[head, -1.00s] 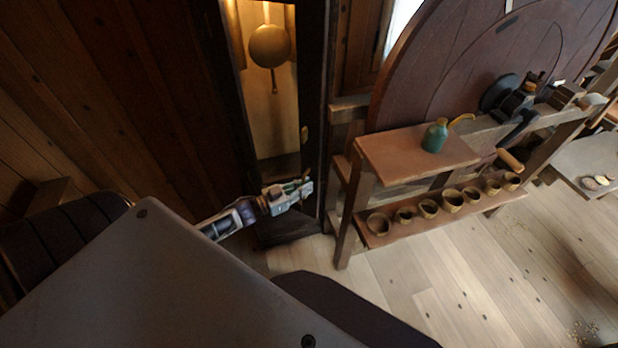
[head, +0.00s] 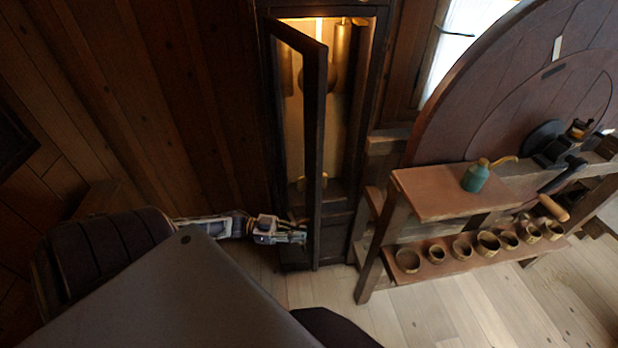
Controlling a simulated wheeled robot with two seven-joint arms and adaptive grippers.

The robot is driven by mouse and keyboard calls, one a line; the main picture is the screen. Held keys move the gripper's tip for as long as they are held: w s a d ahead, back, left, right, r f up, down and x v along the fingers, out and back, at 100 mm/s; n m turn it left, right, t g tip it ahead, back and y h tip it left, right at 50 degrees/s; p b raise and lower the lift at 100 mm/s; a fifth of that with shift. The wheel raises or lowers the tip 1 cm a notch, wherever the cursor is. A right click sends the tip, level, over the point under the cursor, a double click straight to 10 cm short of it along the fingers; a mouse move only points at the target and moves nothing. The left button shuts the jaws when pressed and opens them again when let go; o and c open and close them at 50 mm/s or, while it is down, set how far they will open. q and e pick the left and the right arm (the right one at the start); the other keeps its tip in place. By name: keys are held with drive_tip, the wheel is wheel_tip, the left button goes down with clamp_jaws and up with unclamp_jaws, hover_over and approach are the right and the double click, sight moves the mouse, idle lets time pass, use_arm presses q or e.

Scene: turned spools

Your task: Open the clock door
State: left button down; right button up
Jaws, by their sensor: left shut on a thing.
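The tall dark clock case (head: 362,150) stands against the wood wall, lit warm inside. Its narrow framed clock door (head: 313,150) stands partly open, swung outward from its left side, with a gap to the case's right side. A brass cylinder (head: 343,48) shows through this gap. My left gripper (head: 298,236) is at the lower part of the door, beside its free edge, and is shut on the door. The exact grip point is small and dark. My right gripper is not in view.
A wooden bench (head: 432,190) with a green bottle (head: 475,178) stands close to the right of the clock. Its lower shelf (head: 470,256) holds several small bowls. A large round wooden wheel (head: 490,80) rises behind. Pale floor (head: 450,315) is clear in front.

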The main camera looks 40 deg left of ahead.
use_arm(q)
drive_tip(key=s+a+m+g+h, duration=0.1)
drive_tip(key=s+a+m+g, duration=0.1)
drive_tip(key=s+a, duration=0.4)
drive_tip(key=shift+s+g, duration=0.3)
drive_tip(key=shift+g, duration=0.1)
idle(0.4)
drive_tip(key=c, duration=1.8)
unclamp_jaws()
drive_tip(key=shift+f+v, duration=0.1)
drive_tip(key=shift+v, duration=2.95)
drive_tip(key=shift+f+v, duration=0.15)
drive_tip(key=shift+v, duration=2.9)
drive_tip(key=shift+w, duration=0.1)
